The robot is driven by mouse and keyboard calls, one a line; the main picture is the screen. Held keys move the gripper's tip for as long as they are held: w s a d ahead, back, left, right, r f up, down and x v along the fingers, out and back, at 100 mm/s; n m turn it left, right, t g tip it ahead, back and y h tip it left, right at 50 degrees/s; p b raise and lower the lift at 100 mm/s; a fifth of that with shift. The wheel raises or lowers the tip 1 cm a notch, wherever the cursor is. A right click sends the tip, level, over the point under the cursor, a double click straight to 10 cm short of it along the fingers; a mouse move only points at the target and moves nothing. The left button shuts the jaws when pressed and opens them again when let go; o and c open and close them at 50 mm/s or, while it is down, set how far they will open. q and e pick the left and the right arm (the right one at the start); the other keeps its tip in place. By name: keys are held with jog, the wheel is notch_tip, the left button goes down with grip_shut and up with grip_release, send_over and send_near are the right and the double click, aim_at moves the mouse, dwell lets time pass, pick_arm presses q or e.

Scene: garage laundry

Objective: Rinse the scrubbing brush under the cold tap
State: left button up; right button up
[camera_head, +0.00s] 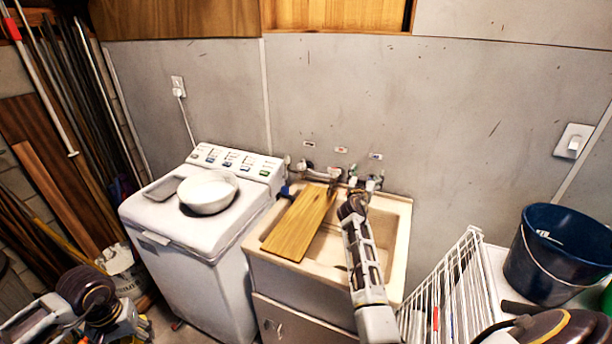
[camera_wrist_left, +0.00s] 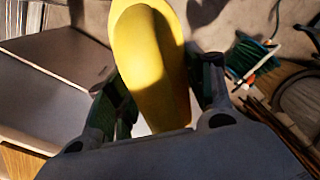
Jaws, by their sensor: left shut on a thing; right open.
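My left gripper (camera_wrist_left: 160,95) is shut on a smooth yellow object, which I take to be the scrubbing brush (camera_wrist_left: 150,60); no bristles show. In the head view the left arm is low at the left, away from the sink. My right arm reaches over the sink (camera_head: 402,225), and its open gripper (camera_head: 341,181) is at the taps on the back wall. It partly hides the middle tap; I cannot tell whether it touches it. Another tap (camera_head: 373,183) stands to its right and one (camera_head: 306,167) to its left. No running water is visible.
A wooden board (camera_head: 300,222) lies across the sink's left part. A washing machine (camera_head: 160,222) with a white bowl (camera_head: 208,191) stands left of the sink. A white wire rack (camera_head: 445,290) and a blue bucket (camera_head: 545,262) are at the right.

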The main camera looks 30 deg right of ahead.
pick_arm(q)
jog(key=shift+w+d, duration=0.1)
jog(key=shift+d, duration=0.05)
jog(key=shift+w+d+f+b, duration=0.1)
jog(key=shift+f+b, duration=0.6)
jog(key=shift+b, duration=0.05)
jog(key=shift+f+b, duration=0.75)
jog(key=shift+f, duration=0.05)
notch_tip(320, 180, down, 7)
jog(key=b, duration=0.7)
